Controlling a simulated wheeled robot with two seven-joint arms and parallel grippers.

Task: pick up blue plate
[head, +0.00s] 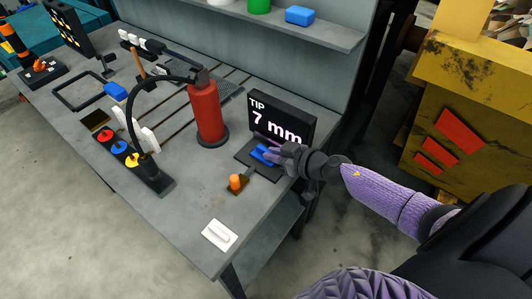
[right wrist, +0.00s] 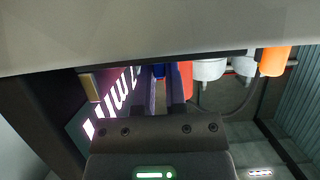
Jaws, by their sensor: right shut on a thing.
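The blue plate (head: 261,155) is at the small dark stand (head: 247,151) in front of the black "TIP 7 mm" display (head: 283,119). My right gripper (head: 270,149) reaches in from the right and is shut on the blue plate. Its fingers hide part of the plate, and I cannot tell whether the plate is clear of the stand. In the right wrist view a sliver of blue plate (right wrist: 158,71) shows by the fingers (right wrist: 162,92). My left gripper is not in view.
A red cylinder (head: 206,112) stands left of the display. An orange knob (head: 236,182) and a white plate (head: 219,235) are nearer the front edge. Another blue block (head: 115,91) lies farther left. A shelf (head: 310,28) overhangs the back.

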